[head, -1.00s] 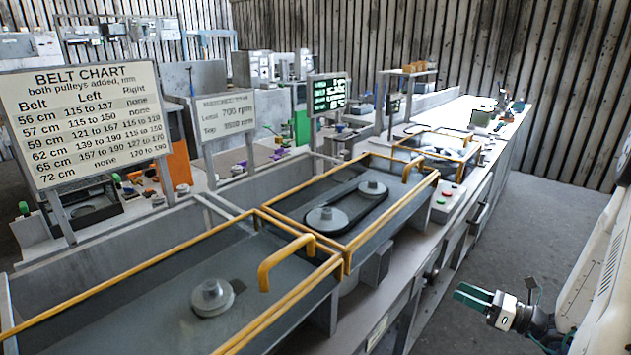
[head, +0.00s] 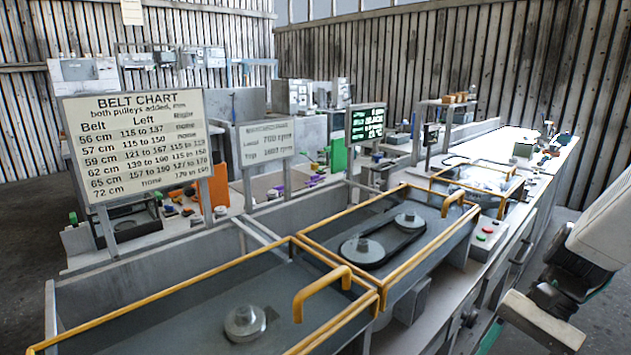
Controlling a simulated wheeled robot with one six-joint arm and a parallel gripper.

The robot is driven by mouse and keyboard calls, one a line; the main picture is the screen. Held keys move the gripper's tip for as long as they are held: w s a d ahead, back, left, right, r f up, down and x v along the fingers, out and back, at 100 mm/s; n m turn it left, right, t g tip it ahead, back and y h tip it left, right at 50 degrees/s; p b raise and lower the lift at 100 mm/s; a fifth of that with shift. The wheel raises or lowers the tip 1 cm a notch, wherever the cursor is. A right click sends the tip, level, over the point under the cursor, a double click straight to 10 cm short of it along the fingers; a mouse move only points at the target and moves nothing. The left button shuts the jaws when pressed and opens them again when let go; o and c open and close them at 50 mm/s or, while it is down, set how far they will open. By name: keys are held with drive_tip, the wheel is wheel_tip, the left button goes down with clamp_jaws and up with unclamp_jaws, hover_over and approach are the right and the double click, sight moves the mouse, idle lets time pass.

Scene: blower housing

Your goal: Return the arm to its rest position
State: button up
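My arm is at the lower right of the head view, beside the front of the bench. Only a green sliver of my gripper (head: 490,338) shows at the bottom edge, below and left of a pale arm link. The rest of it is hidden or cut off, so its opening and anything between its fingers cannot be seen.
Yellow-railed housings (head: 345,285) line the bench; one holds two pulleys with a black belt (head: 405,238), the nearer a single pulley (head: 245,323). A button box (head: 487,236) sits at the bench's front edge. A belt chart (head: 135,145) stands left. Floor shows at right.

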drive_tip(key=s+a+r+n+t+h, duration=0.2)
drive_tip(key=s+a+r+n+h, duration=0.1)
drive_tip(key=r, duration=0.3)
drive_tip(key=s+a+r+n+t+h, duration=0.2)
drive_tip(key=s+a+r+n+h, duration=0.1)
drive_tip(key=r+n, duration=0.3)
drive_tip(key=shift+n+t+h, duration=0.3)
drive_tip(key=shift+h, duration=0.4)
drive_tip(key=shift+d, duration=0.1)
idle(0.7)
